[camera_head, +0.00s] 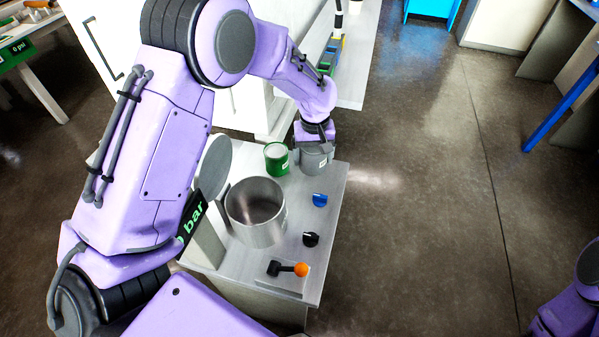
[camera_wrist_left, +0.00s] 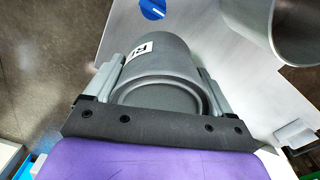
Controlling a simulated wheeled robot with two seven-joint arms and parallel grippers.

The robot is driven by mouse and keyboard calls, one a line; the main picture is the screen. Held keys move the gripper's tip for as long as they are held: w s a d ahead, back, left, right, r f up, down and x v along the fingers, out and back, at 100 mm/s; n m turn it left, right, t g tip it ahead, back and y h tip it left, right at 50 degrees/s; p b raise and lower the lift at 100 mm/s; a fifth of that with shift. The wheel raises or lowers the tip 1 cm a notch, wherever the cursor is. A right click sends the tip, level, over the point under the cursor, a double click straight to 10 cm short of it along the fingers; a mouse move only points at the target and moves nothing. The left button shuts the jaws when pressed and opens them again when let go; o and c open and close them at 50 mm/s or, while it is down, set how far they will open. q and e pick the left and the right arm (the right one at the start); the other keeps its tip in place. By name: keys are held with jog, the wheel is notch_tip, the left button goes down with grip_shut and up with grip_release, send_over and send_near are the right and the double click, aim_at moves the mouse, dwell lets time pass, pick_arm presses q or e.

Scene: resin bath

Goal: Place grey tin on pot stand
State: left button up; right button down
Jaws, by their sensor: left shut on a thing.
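The grey tin (camera_head: 314,160) is at the far end of a metal-topped stand (camera_head: 328,225), which I take to be the pot stand. My left gripper (camera_head: 315,147) is shut on the tin, with one finger on each side of it. In the left wrist view the tin (camera_wrist_left: 168,60) sits between the fingers (camera_wrist_left: 163,90), its round end facing the camera and a white label on its side. I cannot tell whether its base touches the stand top. My right gripper is out of view.
A green tin (camera_head: 277,158) stands just left of the grey one. A large open metal pot (camera_head: 257,212) is nearer. A blue knob (camera_head: 320,200), a black knob (camera_head: 311,239) and an orange-tipped lever (camera_head: 301,270) line the right side. Open floor lies right.

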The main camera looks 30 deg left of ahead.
pick_arm(q)
jog(key=shift+w+a+f+n, duration=0.45)
jog(key=shift+a+f+n, duration=0.25)
jog(key=shift+f, duration=0.05)
notch_tip(320, 180, down, 9)
jog(key=shift+d+p, duration=0.1)
jog(key=shift+p, duration=0.8)
jog(key=shift+f, duration=0.3)
